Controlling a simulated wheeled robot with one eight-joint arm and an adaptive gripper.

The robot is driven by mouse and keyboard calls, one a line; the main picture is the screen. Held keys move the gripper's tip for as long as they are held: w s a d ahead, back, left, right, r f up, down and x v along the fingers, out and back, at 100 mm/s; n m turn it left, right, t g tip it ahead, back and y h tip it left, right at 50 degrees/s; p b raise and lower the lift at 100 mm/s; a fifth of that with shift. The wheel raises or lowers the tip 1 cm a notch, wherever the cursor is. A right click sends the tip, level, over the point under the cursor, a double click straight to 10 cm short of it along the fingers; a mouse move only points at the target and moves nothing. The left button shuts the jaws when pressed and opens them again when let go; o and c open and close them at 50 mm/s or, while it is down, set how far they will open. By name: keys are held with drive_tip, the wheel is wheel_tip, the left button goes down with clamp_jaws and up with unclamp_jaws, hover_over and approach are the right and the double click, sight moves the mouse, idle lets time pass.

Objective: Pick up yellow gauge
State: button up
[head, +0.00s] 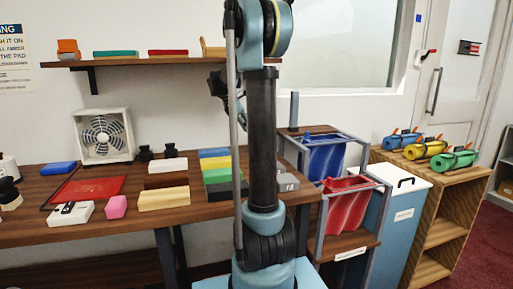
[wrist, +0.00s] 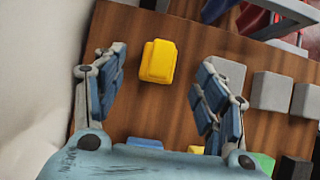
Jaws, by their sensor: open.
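In the wrist view, a yellow block-like piece (wrist: 158,62), which looks like the yellow gauge, rests on the brown wooden top (wrist: 145,110). It has a raised, narrower upper part. My gripper (wrist: 160,74) is open, with one finger to the left and one to the right of the yellow piece in the picture. Neither finger visibly touches it; the height gap cannot be told. In the head view my arm stands in front of the counter's right part, and I cannot make out this yellow piece there.
Several grey blocks (wrist: 270,91) stand to the right in the wrist view. A blue piece (wrist: 145,143) lies nearer my gripper's palm. In the head view, coloured blocks (head: 215,163) sit left of my arm, and blue (head: 327,158) and red (head: 350,200) bins stand right.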

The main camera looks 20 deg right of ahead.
drive_tip(key=x, duration=1)
drive_tip(key=shift+f, duration=0.2)
drive_tip(key=c, duration=1.2)
